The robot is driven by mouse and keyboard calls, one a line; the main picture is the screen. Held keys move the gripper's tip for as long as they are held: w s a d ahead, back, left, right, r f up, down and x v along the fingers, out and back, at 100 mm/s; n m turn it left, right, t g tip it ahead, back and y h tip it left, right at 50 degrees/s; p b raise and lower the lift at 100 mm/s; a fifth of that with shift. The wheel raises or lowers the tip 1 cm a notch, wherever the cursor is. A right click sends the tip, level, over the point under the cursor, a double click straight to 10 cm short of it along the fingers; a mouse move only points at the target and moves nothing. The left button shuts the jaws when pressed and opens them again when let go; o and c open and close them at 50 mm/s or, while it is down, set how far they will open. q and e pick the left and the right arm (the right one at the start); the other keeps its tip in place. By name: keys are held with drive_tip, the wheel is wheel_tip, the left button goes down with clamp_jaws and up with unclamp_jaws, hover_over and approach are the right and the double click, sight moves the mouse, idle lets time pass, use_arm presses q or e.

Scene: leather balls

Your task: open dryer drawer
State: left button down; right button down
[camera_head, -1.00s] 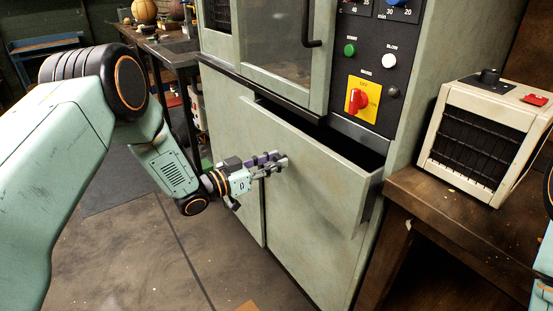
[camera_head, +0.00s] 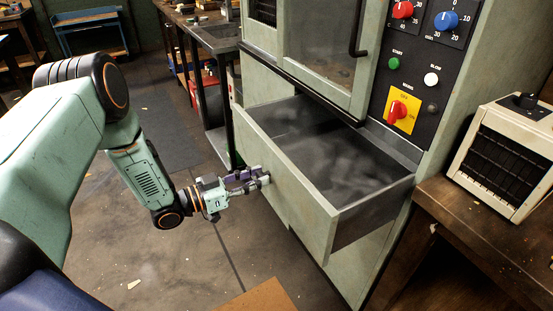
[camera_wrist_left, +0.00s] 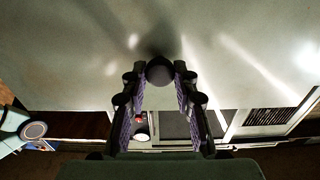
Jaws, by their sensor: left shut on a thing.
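The dryer drawer (camera_head: 290,190) is pulled well out of the pale green dryer cabinet (camera_head: 365,260), and its dark grey inside shows from above. My left gripper (camera_head: 262,178) is at the drawer's front panel. In the left wrist view its two purple-padded fingers (camera_wrist_left: 160,85) are shut on a round dark knob (camera_wrist_left: 160,70) on the panel. The knob is hidden behind the fingers in the head view. My right gripper is not in view.
A control panel (camera_head: 425,75) with knobs and buttons is above the drawer's right side. A wooden table (camera_head: 450,235) with a cream heater-like box (camera_head: 505,155) stands at right. A workbench (camera_head: 205,35) is behind at left. The floor before the drawer is open.

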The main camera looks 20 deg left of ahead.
use_arm(q)
drive_tip(key=p+v, duration=0.2)
drive_tip(key=v, duration=0.5)
drive_tip(key=shift+r, duration=0.1)
drive_tip(key=c, duration=1)
unclamp_jaws()
drive_tip(key=shift+c, duration=0.2)
drive_tip(key=shift+s+a, duration=0.1)
drive_tip(key=shift+s, duration=0.05)
drive_tip(key=v, duration=1.1)
drive_tip(key=shift+s+a, duration=0.3)
